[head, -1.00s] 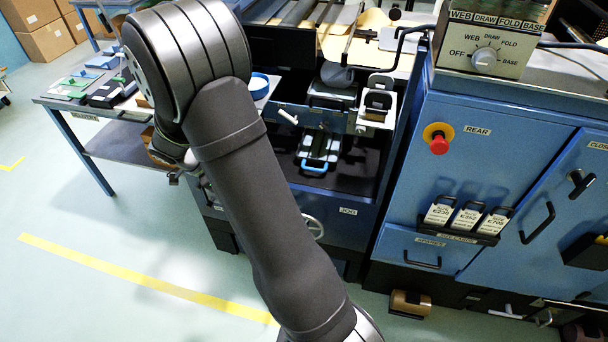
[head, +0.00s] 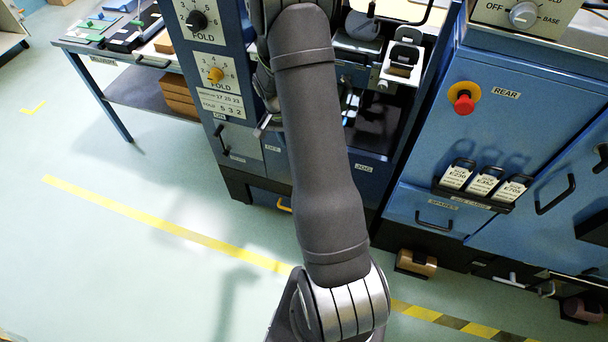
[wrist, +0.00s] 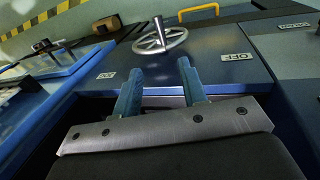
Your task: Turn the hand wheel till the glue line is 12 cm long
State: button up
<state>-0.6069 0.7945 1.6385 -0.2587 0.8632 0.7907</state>
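The hand wheel (wrist: 160,40) is a pale metal spoked wheel with a small upright handle. In the wrist view it stands on a blue machine panel just beyond my fingers. My gripper (wrist: 158,67) has its two blue fingers apart with nothing between them. The fingertips point toward the wheel and appear short of it. In the head view my arm covers the wheel, and the gripper cannot be made out clearly. No glue line can be made out in either view.
A JOG label (head: 363,167) is on the panel right of my arm. FOLD dials (head: 197,20) are on the left. A blue cabinet (head: 425,175) with a red button (head: 464,103) stands at right. A blue drawer-like part (wrist: 55,75) lies left in the wrist view. Floor is open in front.

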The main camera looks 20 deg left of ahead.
jog(key=x, duration=1.7)
grip_shut()
